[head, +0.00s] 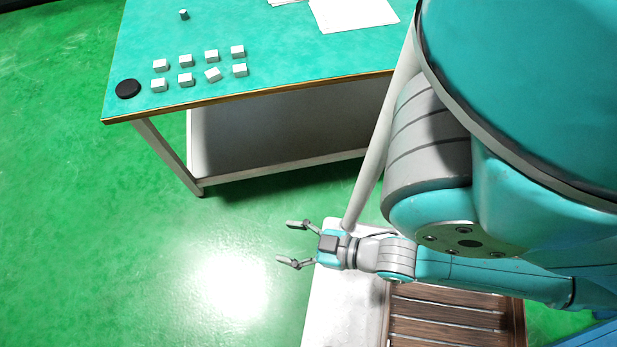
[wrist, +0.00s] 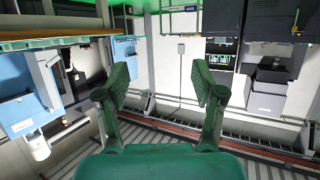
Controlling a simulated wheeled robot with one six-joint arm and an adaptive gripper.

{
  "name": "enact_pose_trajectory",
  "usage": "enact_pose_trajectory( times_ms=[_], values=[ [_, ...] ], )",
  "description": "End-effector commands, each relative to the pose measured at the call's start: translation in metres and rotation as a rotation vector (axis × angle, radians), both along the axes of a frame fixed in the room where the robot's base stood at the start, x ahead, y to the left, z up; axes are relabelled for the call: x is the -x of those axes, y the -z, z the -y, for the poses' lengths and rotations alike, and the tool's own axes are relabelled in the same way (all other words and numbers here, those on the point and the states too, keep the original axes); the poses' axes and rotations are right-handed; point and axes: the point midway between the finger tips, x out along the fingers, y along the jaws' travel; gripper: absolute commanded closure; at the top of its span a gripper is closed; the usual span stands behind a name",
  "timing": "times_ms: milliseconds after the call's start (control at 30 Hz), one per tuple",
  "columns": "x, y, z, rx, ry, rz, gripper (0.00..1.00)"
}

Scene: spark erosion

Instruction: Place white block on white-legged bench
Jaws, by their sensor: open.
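Several white blocks (head: 212,74) stand in two rows on a bench (head: 290,60) with a green top and white legs. One small block (head: 183,14) stands apart, farther back on the same bench. My gripper (head: 284,244) is open and empty, below and in front of the bench, at a distance from the blocks. In the wrist view my gripper (wrist: 160,88) shows two green fingers spread apart with nothing between them. No block shows in the wrist view.
A black round disc (head: 128,88) lies at the bench's front left corner, and white paper sheets (head: 352,12) lie at the back. Green floor (head: 80,240) is clear on the left. Machines (wrist: 270,85) and a blue-white cabinet (wrist: 25,90) show in the wrist view.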

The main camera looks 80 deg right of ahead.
Motion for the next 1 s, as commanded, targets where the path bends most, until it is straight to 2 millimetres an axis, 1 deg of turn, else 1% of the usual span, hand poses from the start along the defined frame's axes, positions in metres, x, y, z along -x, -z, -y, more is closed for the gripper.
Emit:
enact_pose_trajectory(
  times_ms=[33,100,200,300,433,1000],
  values=[
    [0.012,-0.011,-0.004,0.0,-0.018,0.011,0.32],
    [0.023,-0.026,-0.007,0.003,-0.036,0.037,0.32],
    [0.034,-0.043,-0.01,0.004,-0.056,0.064,0.32],
    [0.039,-0.052,-0.011,0.004,-0.064,0.078,0.32],
    [0.04,-0.054,-0.011,0.004,-0.068,0.084,0.32],
    [0.04,-0.054,-0.011,0.004,-0.068,0.083,0.32]
  ],
)
